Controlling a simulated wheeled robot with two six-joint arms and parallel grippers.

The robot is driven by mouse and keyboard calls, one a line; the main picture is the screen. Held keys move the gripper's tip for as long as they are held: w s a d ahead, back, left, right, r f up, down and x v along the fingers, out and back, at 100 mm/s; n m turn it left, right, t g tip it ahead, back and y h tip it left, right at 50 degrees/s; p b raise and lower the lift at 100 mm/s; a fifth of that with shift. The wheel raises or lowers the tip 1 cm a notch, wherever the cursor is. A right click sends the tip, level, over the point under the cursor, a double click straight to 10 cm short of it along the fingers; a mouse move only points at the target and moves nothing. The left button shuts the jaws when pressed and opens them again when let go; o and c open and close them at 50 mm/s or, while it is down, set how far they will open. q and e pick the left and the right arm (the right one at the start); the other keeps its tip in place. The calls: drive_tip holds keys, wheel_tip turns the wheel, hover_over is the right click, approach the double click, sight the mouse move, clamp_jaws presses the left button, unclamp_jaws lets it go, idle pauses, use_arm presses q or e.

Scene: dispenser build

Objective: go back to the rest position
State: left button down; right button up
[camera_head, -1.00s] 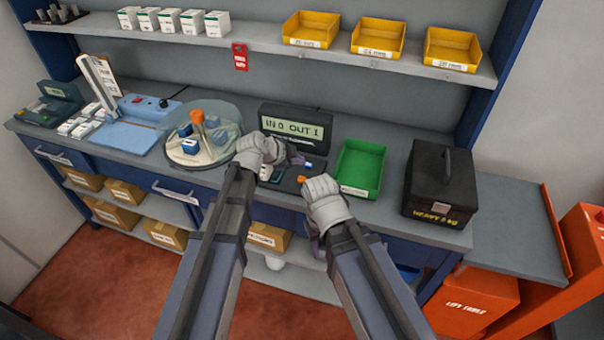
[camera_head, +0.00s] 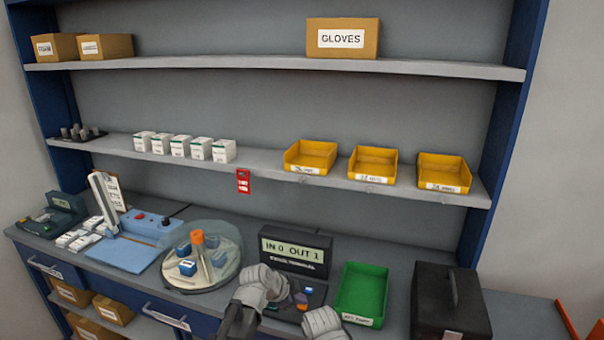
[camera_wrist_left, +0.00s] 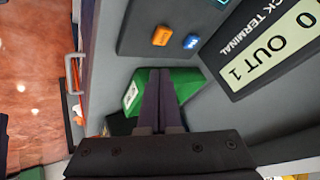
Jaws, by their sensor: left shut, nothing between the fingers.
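My left gripper (camera_head: 296,286) is in front of the terminal (camera_head: 296,252) in the head view, its dark fingers partly hidden behind the pale wrist. In the left wrist view its two fingers (camera_wrist_left: 160,88) are together with nothing between them.
The green tray (camera_head: 345,316) and a black case (camera_head: 432,306) stand right of the terminal. A round turntable with a clear cover (camera_head: 178,275) and a blue fixture (camera_head: 125,252) stand left. Yellow bins (camera_head: 318,165) and white boxes (camera_head: 222,158) line the shelf above.

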use_arm(q)
drive_tip(key=s+a+f+n+g+y, duration=0.1)
drive_tip(key=s+a+n+g+y, duration=0.1)
drive_tip(key=s+n, duration=0.2)
drive_tip(key=s+a+f+n+g+y, duration=0.1)
drive_tip(key=s+n, duration=0.3)
drive_tip(key=s, duration=0.7)
drive_tip(key=s+a+f+n+g+y, duration=0.2)
drive_tip(key=s+f+n+g+y, duration=0.1)
drive_tip(key=s, duration=0.4)
drive_tip(key=shift+s+a+n+y, duration=0.4)
drive_tip(key=shift+n+y, duration=0.1)
drive_tip(key=shift+n, duration=0.1)
drive_tip(key=c, duration=1.5)
unclamp_jaws()
drive_tip(key=shift+d, duration=0.1)
